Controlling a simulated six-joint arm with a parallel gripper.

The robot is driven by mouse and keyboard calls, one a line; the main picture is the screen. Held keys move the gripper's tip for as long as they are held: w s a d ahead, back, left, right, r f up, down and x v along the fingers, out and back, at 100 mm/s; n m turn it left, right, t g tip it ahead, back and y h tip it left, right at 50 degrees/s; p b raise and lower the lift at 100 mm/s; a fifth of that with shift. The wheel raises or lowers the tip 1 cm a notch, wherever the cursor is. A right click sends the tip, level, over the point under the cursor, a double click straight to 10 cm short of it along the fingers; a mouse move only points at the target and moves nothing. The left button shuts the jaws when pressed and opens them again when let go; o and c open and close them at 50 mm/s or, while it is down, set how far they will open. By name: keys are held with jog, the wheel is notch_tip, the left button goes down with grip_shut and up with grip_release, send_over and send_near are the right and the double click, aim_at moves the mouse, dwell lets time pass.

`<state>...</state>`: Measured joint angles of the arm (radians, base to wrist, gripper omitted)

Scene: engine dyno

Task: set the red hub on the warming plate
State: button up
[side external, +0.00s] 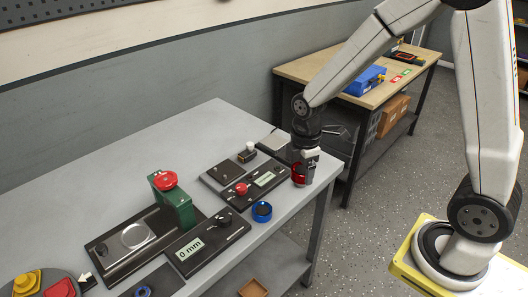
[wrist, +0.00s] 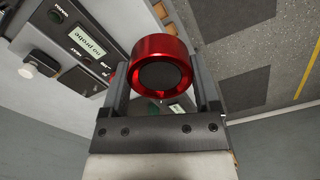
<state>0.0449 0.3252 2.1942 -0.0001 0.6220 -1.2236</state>
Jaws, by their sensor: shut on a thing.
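The red hub (wrist: 160,48) is a short red ring with a dark centre. My gripper (wrist: 162,88) is shut on it, with one finger on each side. In the side view the hub (side external: 299,174) is in my gripper (side external: 303,171) near the right edge of the grey bench, partly hidden by the fingers. I cannot tell for sure which unit is the warming plate. A dark flat unit (side external: 217,178) with a display panel lies just left of the gripper. In the wrist view the panel's display (wrist: 87,42) reads "no probe".
A blue ring (side external: 262,212) stands on the grey bench (side external: 205,125) near its front edge. A green column (side external: 178,205) with a red top stands beside a round metal disc (side external: 133,236). A "0 mm" panel (side external: 190,249) lies in front. The bench's back area is clear.

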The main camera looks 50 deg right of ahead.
jog(key=w+a, duration=0.2)
jog(key=w, duration=1.1)
send_over(226, 171)
jog(key=shift+f, duration=1.5)
jog(key=shift+f, duration=0.25)
jog(key=shift+f, duration=2.85)
